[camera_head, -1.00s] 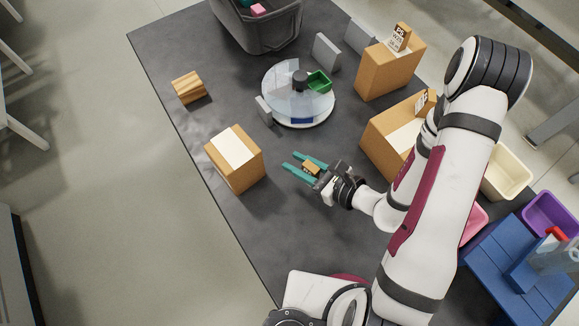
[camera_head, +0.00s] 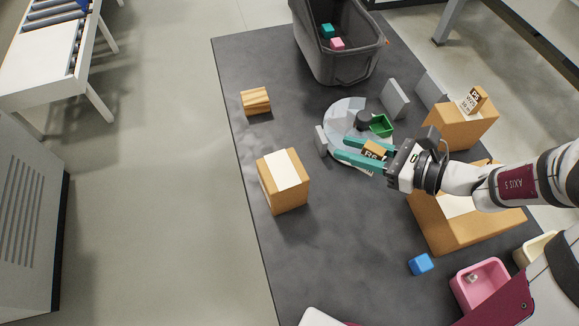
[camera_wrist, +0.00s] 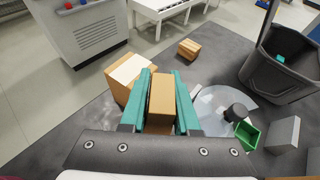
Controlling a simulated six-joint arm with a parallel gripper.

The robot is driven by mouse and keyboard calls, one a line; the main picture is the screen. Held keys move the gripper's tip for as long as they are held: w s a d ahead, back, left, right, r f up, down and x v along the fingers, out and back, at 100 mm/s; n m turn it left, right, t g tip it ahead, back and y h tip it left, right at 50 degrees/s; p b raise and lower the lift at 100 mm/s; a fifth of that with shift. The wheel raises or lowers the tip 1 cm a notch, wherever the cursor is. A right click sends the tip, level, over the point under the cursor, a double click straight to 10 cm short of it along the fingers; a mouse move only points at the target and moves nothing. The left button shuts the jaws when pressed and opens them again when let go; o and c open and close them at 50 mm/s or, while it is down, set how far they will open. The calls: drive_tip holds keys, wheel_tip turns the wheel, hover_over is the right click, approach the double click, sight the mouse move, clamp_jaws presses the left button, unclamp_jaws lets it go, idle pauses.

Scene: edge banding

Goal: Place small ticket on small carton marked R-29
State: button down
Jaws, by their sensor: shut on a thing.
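The ticket (camera_wrist: 161,95) also shows between the fingers in the wrist view. In the head view the gripper appears over the near edge of the turntable, apart from the cartons. A small brown carton (camera_head: 284,195) with a white top strip stands left of the gripper, and in the wrist view it (camera_wrist: 118,88) is just beyond the left finger. I see no readable R-29 mark on any carton.
A tall carton (camera_head: 465,130) carries an upright printed ticket; a larger carton (camera_head: 455,228) lies partly under my arm. The turntable (camera_head: 343,112) holds a green tray (camera_head: 382,125). A wooden block (camera_head: 255,101), grey bin (camera_head: 335,62), blue cube (camera_head: 420,264) and pink tray (camera_head: 480,285) stand around.

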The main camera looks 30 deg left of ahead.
drive_tip(key=a+r+n+g, duration=0.1)
drive_tip(key=a+r+g, duration=0.1)
drive_tip(key=a+r, duration=0.15)
hover_over(268, 163)
wheel_tip(268, 163, down, 7)
drive_tip(key=shift+d+r, duration=0.1)
drive_tip(key=shift+r, duration=0.1)
wheel_tip(268, 163, down, 4)
drive_tip(key=shift+f, duration=0.1)
drive_tip(key=c, duration=0.6)
unclamp_jaws()
drive_tip(key=shift+c, duration=0.2)
